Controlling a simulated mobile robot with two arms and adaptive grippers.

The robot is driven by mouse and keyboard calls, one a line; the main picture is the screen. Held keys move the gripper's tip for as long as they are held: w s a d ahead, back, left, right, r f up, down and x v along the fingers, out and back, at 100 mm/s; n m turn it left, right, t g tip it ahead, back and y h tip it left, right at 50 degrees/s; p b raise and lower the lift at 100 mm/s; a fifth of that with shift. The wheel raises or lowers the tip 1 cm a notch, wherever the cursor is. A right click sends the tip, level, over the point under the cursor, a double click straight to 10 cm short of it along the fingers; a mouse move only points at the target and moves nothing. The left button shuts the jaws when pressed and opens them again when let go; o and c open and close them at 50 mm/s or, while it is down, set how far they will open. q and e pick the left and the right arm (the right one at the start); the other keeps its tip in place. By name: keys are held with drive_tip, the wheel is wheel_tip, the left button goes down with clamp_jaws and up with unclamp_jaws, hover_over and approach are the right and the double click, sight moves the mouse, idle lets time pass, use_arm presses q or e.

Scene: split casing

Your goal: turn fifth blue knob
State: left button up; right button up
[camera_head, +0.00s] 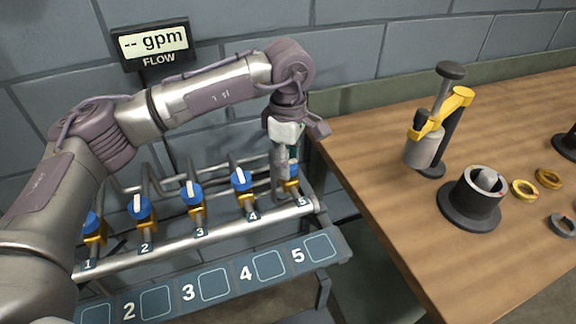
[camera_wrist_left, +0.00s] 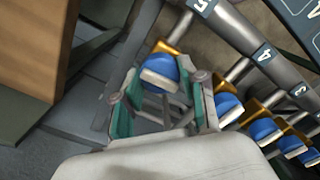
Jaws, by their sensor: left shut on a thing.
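The fifth blue knob (camera_head: 293,171) is at the right end of the pipe row, above the label 5, mostly hidden by my left gripper (camera_head: 289,160). In the left wrist view the knob (camera_wrist_left: 165,68) has a blue body with a white bar and a brass valve behind it. My left gripper (camera_wrist_left: 162,98) points down over it, its teal-padded fingers on either side, shut on the knob. Knobs four (camera_head: 241,181), three (camera_head: 191,194), two (camera_head: 140,207) and one (camera_head: 93,224) stand in line to the left. My right gripper is not in view.
A wall display (camera_head: 152,44) reads "-- gpm FLOW". A sloped panel (camera_head: 228,265) with numbered empty squares lies below the pipes. The wooden table (camera_head: 375,170) at the right holds a yellow-handled press (camera_head: 424,150), a dark cup (camera_head: 478,200) and several rings (camera_head: 525,190).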

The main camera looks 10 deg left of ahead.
use_arm(q)
drive_tip(key=shift+r+m, duration=0.1)
drive_tip(key=shift+m, duration=0.3)
drive_tip(key=o, duration=1.1)
drive_tip(key=shift+o, duration=0.2)
wheel_tip(320, 180, up, 12)
